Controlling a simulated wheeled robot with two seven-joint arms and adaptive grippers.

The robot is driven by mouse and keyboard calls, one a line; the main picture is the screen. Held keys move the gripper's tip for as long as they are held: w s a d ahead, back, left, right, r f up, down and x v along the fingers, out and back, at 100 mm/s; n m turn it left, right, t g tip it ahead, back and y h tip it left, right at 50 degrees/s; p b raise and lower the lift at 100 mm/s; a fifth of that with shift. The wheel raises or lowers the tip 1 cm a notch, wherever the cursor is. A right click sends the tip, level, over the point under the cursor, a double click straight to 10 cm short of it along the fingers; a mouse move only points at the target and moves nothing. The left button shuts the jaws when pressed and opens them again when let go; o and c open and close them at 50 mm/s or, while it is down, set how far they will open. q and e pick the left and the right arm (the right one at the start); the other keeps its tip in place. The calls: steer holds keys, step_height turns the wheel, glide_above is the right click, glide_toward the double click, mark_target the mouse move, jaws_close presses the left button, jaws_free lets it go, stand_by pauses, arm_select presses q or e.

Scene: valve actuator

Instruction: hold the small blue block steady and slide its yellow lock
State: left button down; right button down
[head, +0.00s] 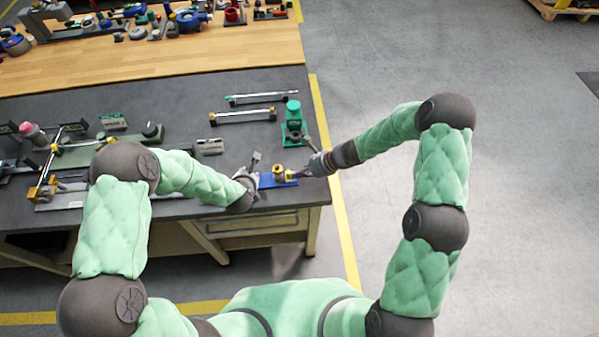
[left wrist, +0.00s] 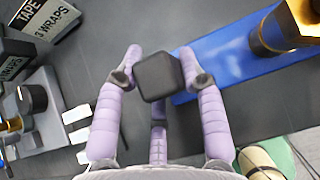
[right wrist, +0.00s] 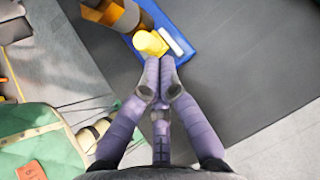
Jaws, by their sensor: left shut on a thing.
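The small blue block (head: 266,182) lies flat near the bench's front right corner; it also shows in the left wrist view (left wrist: 235,58) and right wrist view (right wrist: 196,22). A brass-coloured round part (head: 279,172) stands on it. The yellow lock (right wrist: 150,43) is a short rounded peg on the block, beside a white strip. My left gripper (left wrist: 164,72) is shut on a dark cube-shaped grip (left wrist: 158,78) at the block's left end. My right gripper (right wrist: 162,66) has its fingertips together, right at the yellow lock; whether they touch it is unclear.
A green device (head: 292,125) stands just behind the block. Silver rods with yellow ends (head: 243,116) lie farther back. Fixtures and a green base (head: 95,152) fill the left of the dark bench (head: 180,108). Floor lies open to the right.

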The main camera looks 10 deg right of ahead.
steer(key=d, duration=0.3)
steer(key=s+d+r, duration=0.1)
steer(key=shift+d, duration=0.2)
steer(key=v, duration=0.8)
steer(key=shift+d+r, duration=0.2)
steer(key=shift+d, duration=0.05)
arm_select(q)
steer(key=c, duration=0.7)
jaws_free()
